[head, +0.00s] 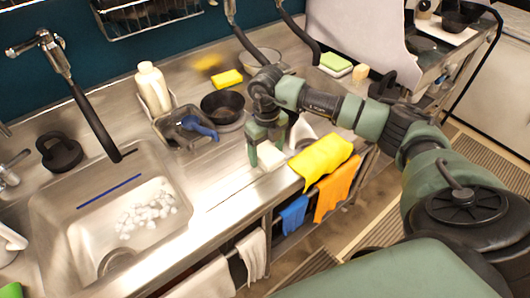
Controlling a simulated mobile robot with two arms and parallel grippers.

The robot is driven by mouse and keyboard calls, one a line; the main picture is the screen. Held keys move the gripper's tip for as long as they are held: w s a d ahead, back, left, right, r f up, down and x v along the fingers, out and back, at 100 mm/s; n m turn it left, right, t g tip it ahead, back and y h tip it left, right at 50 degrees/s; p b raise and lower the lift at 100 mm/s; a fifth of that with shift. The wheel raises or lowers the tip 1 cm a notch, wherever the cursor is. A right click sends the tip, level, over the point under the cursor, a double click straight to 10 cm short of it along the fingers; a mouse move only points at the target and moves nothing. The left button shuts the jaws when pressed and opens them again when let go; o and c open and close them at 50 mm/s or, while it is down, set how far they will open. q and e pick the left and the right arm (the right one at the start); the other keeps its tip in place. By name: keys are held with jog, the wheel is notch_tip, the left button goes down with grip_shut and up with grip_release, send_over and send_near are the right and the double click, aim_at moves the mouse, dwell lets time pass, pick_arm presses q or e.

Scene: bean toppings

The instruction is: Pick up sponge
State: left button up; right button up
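A yellow sponge (227,79) lies on the steel counter behind the black bowl. A second sponge, green on top and white below (335,65), lies farther back to the right. My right gripper (267,153) points down over the front part of the counter, to the right of the sink and in front of both sponges. Its fingers stand apart. A small white block-like thing (270,158) shows at the fingertips; I cannot tell whether it is touched. My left gripper does not show.
A sink (60,205) with white pieces is at left. A white bottle (152,88), a steel container (172,130) with a blue-handled tool and a black bowl (222,105) stand left of my gripper. A yellow cloth (325,157) drapes over the front edge at right.

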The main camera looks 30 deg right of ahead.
aim_at(266, 151)
jog(key=c, duration=1)
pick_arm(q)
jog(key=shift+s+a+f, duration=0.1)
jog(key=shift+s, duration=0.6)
pick_arm(e)
jog(key=shift+c, duration=0.8)
